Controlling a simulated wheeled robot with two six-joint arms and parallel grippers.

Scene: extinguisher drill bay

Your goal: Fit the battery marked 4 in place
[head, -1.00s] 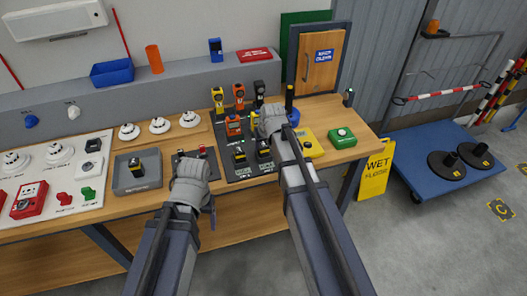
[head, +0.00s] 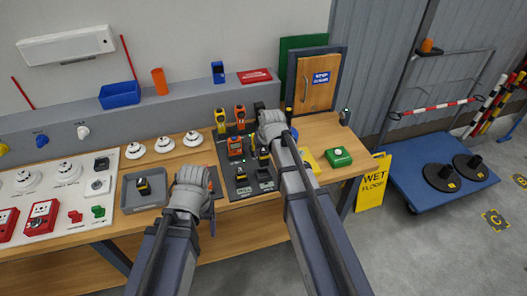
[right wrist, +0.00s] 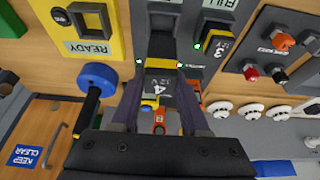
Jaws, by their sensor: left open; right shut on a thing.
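The battery marked 4 (right wrist: 158,88) is dark, with a yellow stripe, between the fingers of my right gripper in the right wrist view. My right gripper (head: 270,135) is shut on it above the back right of the dark charger board (head: 228,182). A bay (right wrist: 160,18) lies beyond the battery's dark end; I cannot tell whether they touch. A battery marked 3 (right wrist: 222,45) stands in the neighbouring bay, beside a "FULL" label. My left gripper (head: 192,180) is open and empty, in front of the board's left side; its fingers are largely hidden.
A grey tray (head: 128,203) at the left holds another battery (head: 143,187). Orange and yellow handhelds (head: 240,115) stand behind the board. A yellow "READY" unit (right wrist: 85,45) and a green box (head: 338,157) are to its right. A blue round-topped thing (right wrist: 97,75) is close beside my right gripper.

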